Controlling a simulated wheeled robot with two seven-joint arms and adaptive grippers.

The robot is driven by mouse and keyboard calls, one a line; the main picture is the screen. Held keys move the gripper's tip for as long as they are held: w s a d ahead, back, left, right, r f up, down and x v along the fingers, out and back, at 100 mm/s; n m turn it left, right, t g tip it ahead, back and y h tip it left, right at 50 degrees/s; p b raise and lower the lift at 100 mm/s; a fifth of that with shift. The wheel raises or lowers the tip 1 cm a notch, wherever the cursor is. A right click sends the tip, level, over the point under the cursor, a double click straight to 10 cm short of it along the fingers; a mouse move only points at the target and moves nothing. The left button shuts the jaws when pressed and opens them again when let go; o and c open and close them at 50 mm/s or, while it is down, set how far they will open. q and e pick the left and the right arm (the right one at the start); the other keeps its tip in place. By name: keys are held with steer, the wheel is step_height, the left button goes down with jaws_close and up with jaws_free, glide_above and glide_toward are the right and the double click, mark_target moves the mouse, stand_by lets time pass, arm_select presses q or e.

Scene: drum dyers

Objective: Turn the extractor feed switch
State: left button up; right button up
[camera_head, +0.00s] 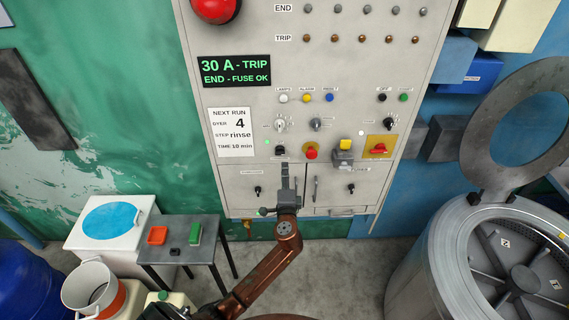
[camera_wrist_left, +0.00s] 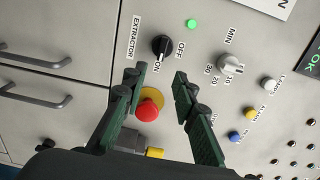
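The extractor switch is a black rotary knob (camera_wrist_left: 161,45) with OFF and ON marks, beside the word EXTRACTOR in the left wrist view. The same black knob (camera_head: 279,150) shows in the head view, low on the left of the grey panel (camera_head: 232,185). I cannot tell for sure which mark it points to. My left gripper (camera_head: 287,170) is in front of the panel, just below the knob. In the left wrist view its two green fingers (camera_wrist_left: 160,72) are apart and empty, with the knob just beyond the tips, apart from them. My right gripper is not in view.
A red button on yellow (camera_head: 311,153) is right of the switch; a MIN dial (camera_head: 281,125) is above. A green lamp (camera_wrist_left: 191,23) glows near the knob. A small table (camera_head: 205,252) stands low left, a large drum (camera_head: 440,262) at right.

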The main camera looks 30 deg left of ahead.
arm_select(q)
steer(key=v, duration=0.4)
steer(key=shift+a, duration=0.1)
stand_by(0.3)
steer(key=s+f+g+h+b, duration=0.2)
steer(key=s+f+g+b, duration=0.1)
steer(key=f, duration=1.6)
steer(key=s+f+g+h+b, duration=0.2)
steer(key=f, duration=1.7)
steer(key=s+f+n+g+h+b, duration=0.1)
steer(key=s+f, duration=0.3)
steer(key=f, duration=0.4)
steer(key=s+f+n+g+h+b, duration=0.1)
steer(key=s+f+g+b, duration=0.1)
steer(key=s+f, duration=0.45)
steer(key=s+f+n+g+h+b, duration=0.2)
steer(key=s+f+n+g+b, duration=0.2)
steer(key=s+f, duration=1.75)
steer(key=s+f+n+b, duration=0.1)
steer(key=s+f, duration=0.2)
steer(key=s, duration=0.4)
steer(key=s+d+f+n+g+b, duration=0.1)
steer(key=s+f+n, duration=0.1)
steer(key=s+f, duration=0.2)
steer(key=s+d+f+n+g+h, duration=0.1)
steer(key=s+f, duration=0.3)
steer(key=s, duration=0.5)
steer(key=shift+s+b, duration=0.35)
steer(key=shift+b, duration=0.05)
